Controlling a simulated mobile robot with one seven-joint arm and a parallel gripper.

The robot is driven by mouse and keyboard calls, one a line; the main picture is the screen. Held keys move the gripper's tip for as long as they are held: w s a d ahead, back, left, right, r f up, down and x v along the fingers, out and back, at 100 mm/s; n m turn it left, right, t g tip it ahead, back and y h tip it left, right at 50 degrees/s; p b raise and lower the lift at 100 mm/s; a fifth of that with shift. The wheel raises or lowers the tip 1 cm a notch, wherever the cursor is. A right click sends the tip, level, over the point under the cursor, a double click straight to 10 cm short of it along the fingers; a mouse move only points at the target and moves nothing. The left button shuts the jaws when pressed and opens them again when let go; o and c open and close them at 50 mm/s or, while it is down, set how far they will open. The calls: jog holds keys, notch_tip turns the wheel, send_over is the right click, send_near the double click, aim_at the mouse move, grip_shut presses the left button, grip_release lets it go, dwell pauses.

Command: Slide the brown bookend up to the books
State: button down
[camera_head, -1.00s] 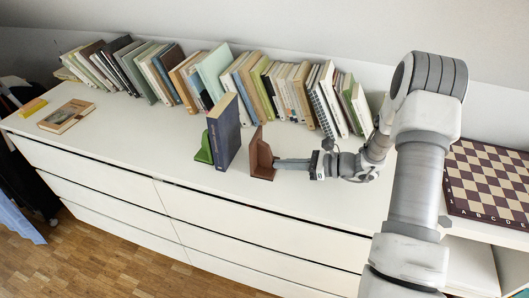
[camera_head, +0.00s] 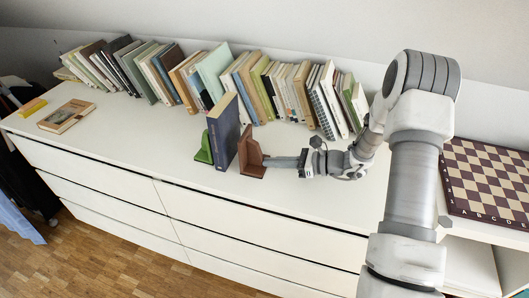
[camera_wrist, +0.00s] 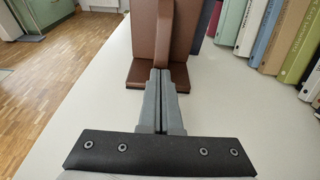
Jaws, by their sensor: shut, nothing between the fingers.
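The brown bookend (camera_head: 250,153) stands upright on the white dresser top, just right of a thick dark blue book (camera_head: 225,132). Only a sliver at most separates them in the head view; I cannot tell if they touch. A green bookend (camera_head: 204,148) stands at the book's left side. My gripper (camera_head: 270,162) is shut and empty, its fingertips at the bookend's right side. In the wrist view the shut fingers (camera_wrist: 160,76) reach the brown bookend (camera_wrist: 148,32) at its central brace, seemingly touching it. Part of the blue book (camera_wrist: 200,18) shows behind.
A long row of books (camera_head: 210,75) stands along the wall behind. A flat book (camera_head: 67,115) lies at the far left. A chessboard (camera_head: 487,180) lies at the right, beyond my arm. The dresser's front edge (camera_head: 200,188) is close to the bookend; the top left of the green bookend is clear.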

aim_at(257, 163)
jog(key=shift+w+a, duration=0.3)
jog(key=shift+a, duration=0.45)
jog(key=shift+w+a, duration=0.25)
jog(key=shift+a, duration=0.5)
jog(key=shift+w+a, duration=0.3)
jog(key=shift+a, duration=0.45)
jog(key=shift+s+d+r+p, duration=0.3)
jog(key=shift+d+r+p, duration=0.15)
jog(key=shift+d, duration=0.35)
jog(key=shift+s+d+r+p, duration=0.3)
jog(key=shift+d+r, duration=0.3)
jog(key=shift+d, duration=0.15)
jog(key=shift+s+d+r+p, duration=0.3)
jog(key=shift+d+r+p, duration=0.15)
jog(key=shift+d, duration=0.35)
jog(key=shift+d, duration=0.1)
